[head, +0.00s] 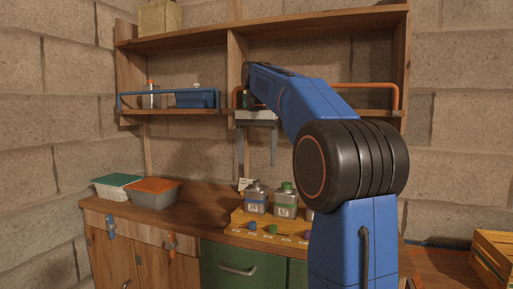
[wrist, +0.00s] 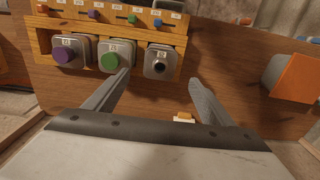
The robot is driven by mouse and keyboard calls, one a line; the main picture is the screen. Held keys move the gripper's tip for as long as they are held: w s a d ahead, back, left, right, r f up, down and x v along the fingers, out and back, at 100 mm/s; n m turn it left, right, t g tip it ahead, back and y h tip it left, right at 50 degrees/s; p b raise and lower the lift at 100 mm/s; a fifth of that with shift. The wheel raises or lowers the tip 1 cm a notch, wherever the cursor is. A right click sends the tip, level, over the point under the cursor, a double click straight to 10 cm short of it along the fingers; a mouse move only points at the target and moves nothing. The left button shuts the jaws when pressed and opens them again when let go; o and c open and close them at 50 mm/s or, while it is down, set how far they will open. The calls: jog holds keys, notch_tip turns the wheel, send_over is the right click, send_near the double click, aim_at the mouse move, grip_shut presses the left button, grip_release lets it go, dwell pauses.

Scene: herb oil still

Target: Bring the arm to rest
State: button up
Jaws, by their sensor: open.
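My gripper (head: 257,162) hangs from my blue arm in front of the shelf, above the back of the counter. Its two grey fingers point down, apart, with nothing between them. In the wrist view my gripper (wrist: 159,78) is also open and empty. Past its fingers is a wooden rack (wrist: 105,18) with a purple-capped canister (wrist: 66,52), a green-capped canister (wrist: 113,57) and a canister with an open dark mouth (wrist: 160,62). In the head view my arm hides the rack's right part; the uncapped canister (head: 256,199) and green-capped canister (head: 286,202) show.
A wooden shelf (head: 190,43) is above, with a blue-railed bay holding a blue bin (head: 196,98) and an orange rail (head: 370,85) at right. Lidded tubs, teal (head: 118,182) and orange (head: 153,188), stand at the counter's left. A wooden crate (head: 492,258) is at lower right.

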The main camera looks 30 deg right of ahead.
jog(key=shift+r, duration=1.5)
jog(key=s+a+f+n+t, duration=0.1)
jog(key=s+a+f+n, duration=0.2)
jog(key=s+f, duration=0.7)
jog(key=s+a+f+n+t, duration=0.2)
jog(key=s+a+f+n, duration=0.2)
jog(key=s+a+f, duration=0.3)
jog(key=s+a+f+n+t, duration=0.1)
jog(key=s+a+f+n, duration=0.2)
jog(key=s+f, duration=1)
notch_tip(320, 180, down, 6)
jog(key=a, duration=0.2)
jog(key=shift+a+t, duration=0.4)
jog(key=shift+s, duration=0.1)
